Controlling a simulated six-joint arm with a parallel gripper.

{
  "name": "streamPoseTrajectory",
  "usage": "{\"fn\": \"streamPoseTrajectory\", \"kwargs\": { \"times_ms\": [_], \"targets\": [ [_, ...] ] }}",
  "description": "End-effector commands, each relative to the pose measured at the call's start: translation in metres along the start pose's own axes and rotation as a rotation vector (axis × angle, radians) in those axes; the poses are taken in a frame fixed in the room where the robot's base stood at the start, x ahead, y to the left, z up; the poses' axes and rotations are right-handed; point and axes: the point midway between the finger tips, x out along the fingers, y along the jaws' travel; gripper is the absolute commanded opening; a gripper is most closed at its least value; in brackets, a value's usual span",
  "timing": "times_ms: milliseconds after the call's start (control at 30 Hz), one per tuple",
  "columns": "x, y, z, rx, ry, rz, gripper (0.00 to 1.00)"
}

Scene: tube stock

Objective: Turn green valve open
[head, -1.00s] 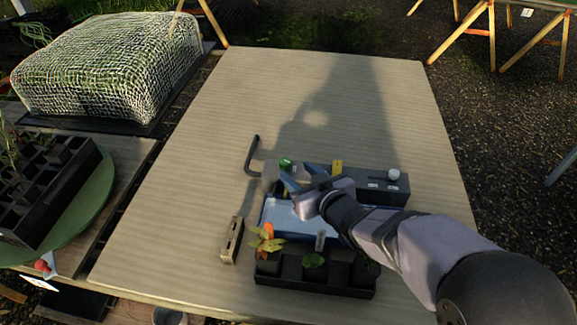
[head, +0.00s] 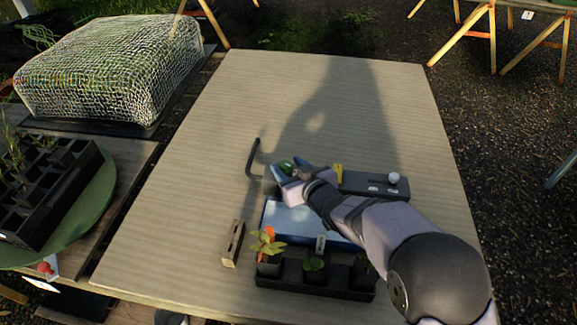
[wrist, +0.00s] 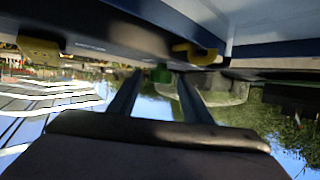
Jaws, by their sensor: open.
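The green valve (head: 286,166) sits at the left end of a dark grey box (head: 360,184) on the table. My gripper (head: 288,169) is open, with its two fingers at the valve, one on each side of it in the head view. In the wrist view the green valve (wrist: 161,74) shows small between the two finger tips, and my gripper (wrist: 160,85) has nothing clamped in it. I cannot tell whether the fingers touch the valve. A yellow handle (head: 338,173) stands on the box to the right, and a white knob (head: 393,178) is at its right end.
A blue tray (head: 290,222) lies in front of the box. A black planter (head: 315,285) with seedlings stands nearer, beside a wooden block (head: 232,243). A black bent pipe (head: 252,156) rises left of the valve. The table's far half is clear.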

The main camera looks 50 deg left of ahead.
Motion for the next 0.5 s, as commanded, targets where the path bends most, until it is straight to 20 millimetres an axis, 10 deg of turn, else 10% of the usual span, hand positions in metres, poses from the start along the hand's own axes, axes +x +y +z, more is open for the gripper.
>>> {"fn": "streamPoseTrajectory", "kwargs": {
  "times_ms": [200,400,500],
  "targets": [
    [0.0002,-0.0002,0.0,0.0,0.0,0.0,0.45],
    [0.0001,-0.0002,-0.0002,0.0,0.0,0.0,0.04],
    [0.0,-0.0001,-0.0004,0.0,0.0,-0.001,0.04]
  ]
}}
